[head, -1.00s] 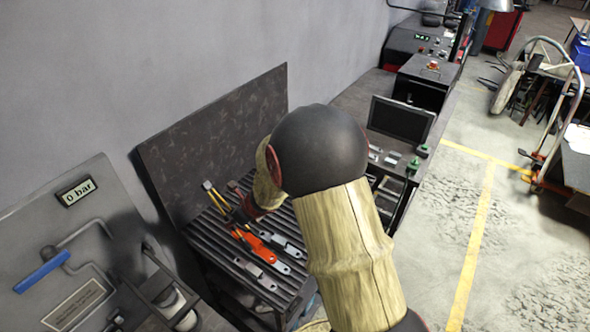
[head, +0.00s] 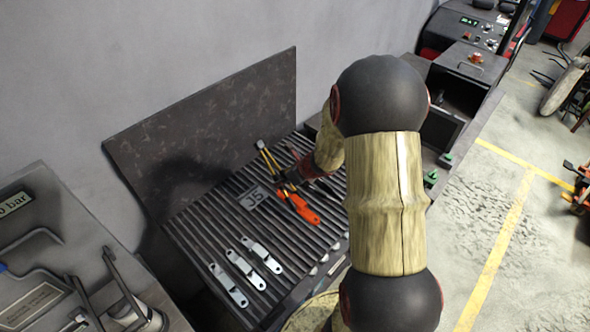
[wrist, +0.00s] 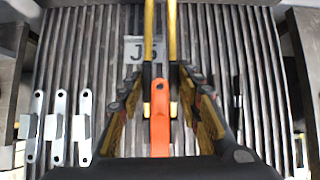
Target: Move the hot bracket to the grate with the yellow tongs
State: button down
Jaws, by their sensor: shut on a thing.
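The orange hot bracket (head: 303,209) shows over the slatted grate (head: 190,221), right of a plate marked J5 (head: 254,198). My gripper (head: 291,177) is shut on the yellow tongs (head: 266,157), close to the bracket's upper end. In the wrist view the tongs' two yellow arms (wrist: 148,45) run up the middle. The orange bracket (wrist: 160,120) shows between my fingers, in line with the tongs. The tongs' hold on it, and any gap to the slats, cannot be told. My forearm hides the grate's right side in the head view.
Three grey brackets (head: 245,270) lie side by side on the left front of the grate. A dark upright panel (head: 210,130) stands behind it. Bare slats lie between the grey brackets and the J5 plate.

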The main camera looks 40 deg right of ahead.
jog(key=shift+d, duration=0.35)
notch_tip(320, 180, down, 9)
jog(key=b, duration=0.7)
jog(key=shift+b, duration=0.3)
jog(key=c, duration=1.7)
grip_release()
jog(key=shift+a, duration=0.1)
notch_tip(320, 180, up, 10)
jog(key=p, duration=0.9)
jog(key=s+a+r, duration=0.2)
jog(key=s, duration=0.3)
jog(key=s+a+r+p, duration=0.1)
jog(key=s+a+r, duration=0.1)
jog(key=s, duration=0.3)
jog(key=s+a+r+p, duration=0.1)
jog(key=s+a+r, duration=0.1)
jog(key=s, duration=0.2)
jog(key=shift+s, duration=0.4)
